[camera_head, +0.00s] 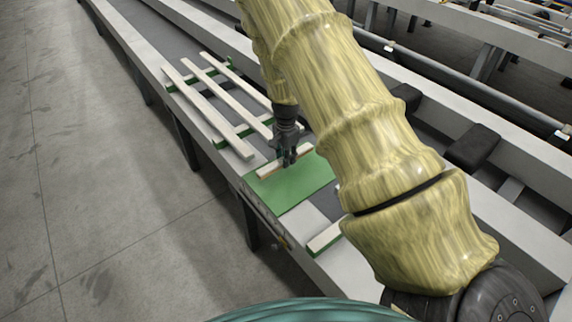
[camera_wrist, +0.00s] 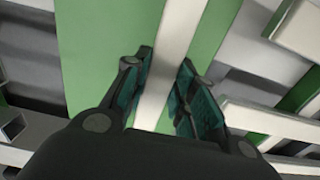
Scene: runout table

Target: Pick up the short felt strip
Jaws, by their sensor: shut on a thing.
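A short pale strip (camera_head: 271,169) lies across the green mat (camera_head: 305,188) in the head view, near the mat's far edge. I take it as the short felt strip; its material is not clear. My gripper (camera_head: 289,162) points down at it and is shut on it around its middle. In the wrist view the strip (camera_wrist: 178,35) runs between the two dark fingers of my gripper (camera_wrist: 167,90), with green on both sides. I cannot tell whether the strip touches the mat or is slightly above it.
Several long pale strips (camera_head: 207,109) lie on green bearers beyond the mat. Another pale piece with a green side (camera_head: 324,237) lies on the near side. The grey runout table (camera_head: 262,203) has an open left edge above the floor. My arm hides much of the right side.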

